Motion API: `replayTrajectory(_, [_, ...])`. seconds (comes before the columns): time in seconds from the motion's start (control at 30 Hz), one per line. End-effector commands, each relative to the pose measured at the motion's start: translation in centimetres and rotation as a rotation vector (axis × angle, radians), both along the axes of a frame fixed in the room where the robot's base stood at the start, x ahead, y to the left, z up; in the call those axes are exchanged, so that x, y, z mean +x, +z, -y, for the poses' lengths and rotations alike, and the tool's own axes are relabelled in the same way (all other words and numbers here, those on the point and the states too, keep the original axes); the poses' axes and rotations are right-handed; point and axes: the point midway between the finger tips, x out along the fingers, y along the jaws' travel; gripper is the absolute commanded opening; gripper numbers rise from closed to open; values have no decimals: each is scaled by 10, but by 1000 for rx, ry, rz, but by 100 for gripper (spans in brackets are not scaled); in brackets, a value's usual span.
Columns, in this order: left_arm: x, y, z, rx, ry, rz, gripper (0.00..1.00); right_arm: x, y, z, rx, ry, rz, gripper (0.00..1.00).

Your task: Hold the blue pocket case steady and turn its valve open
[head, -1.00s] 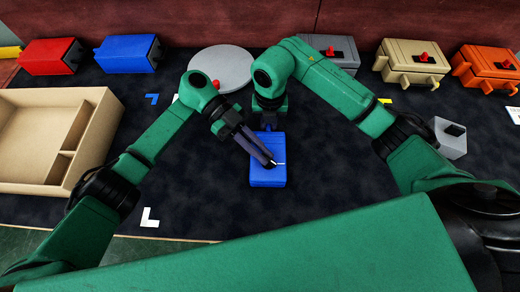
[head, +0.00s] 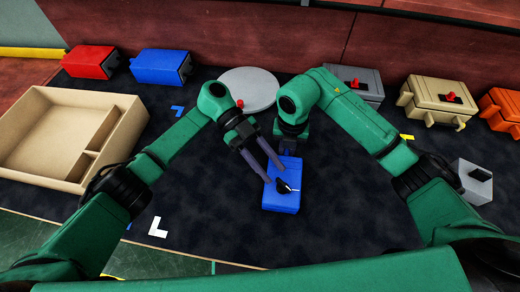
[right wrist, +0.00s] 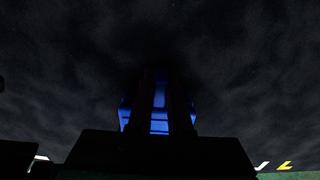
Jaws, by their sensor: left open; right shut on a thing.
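The small blue pocket case (head: 281,203) lies on the dark mat near the middle in the head view. On its top is a black valve handle (head: 283,186) with a white mark pointing right. My right gripper (head: 289,149) is shut on the far end of the case; its fingertips are largely hidden by the arm. The right wrist view is dark, but blue case surface (right wrist: 159,115) shows between and beside the fingers. My left gripper (head: 274,173) is open, its two fingers apart just above the valve's far-left side. I cannot tell whether they touch it.
A beige divided tray (head: 30,176) is at left. Red (head: 90,62) and blue (head: 160,66) boxes, a grey round plate (head: 250,88), and grey, beige (head: 440,100) and orange boxes line the back. A small grey block (head: 475,182) is at right.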

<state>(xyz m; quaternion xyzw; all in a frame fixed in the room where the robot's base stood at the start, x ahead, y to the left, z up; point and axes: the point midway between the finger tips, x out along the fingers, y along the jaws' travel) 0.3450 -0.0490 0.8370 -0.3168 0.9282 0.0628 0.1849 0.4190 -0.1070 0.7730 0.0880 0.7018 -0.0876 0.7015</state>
Motion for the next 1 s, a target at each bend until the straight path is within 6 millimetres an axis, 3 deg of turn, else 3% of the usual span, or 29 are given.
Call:
replayTrajectory(0.2, [47, 24, -35, 4, 5, 2, 42, 0, 0, 0, 0, 0, 0, 0])
replayTrajectory(0.4, [67, 35, -51, 1, 2, 1, 42, 0, 0, 0, 0, 0, 0, 0])
replayTrajectory(0.77, [69, 37, -52, 5, -2, 6, 42, 0, 0, 0, 0, 0, 0, 0])
replayTrajectory(1.0, [54, 72, -30, 208, -69, 205, 42, 0, 0, 0, 0, 0, 1, 0])
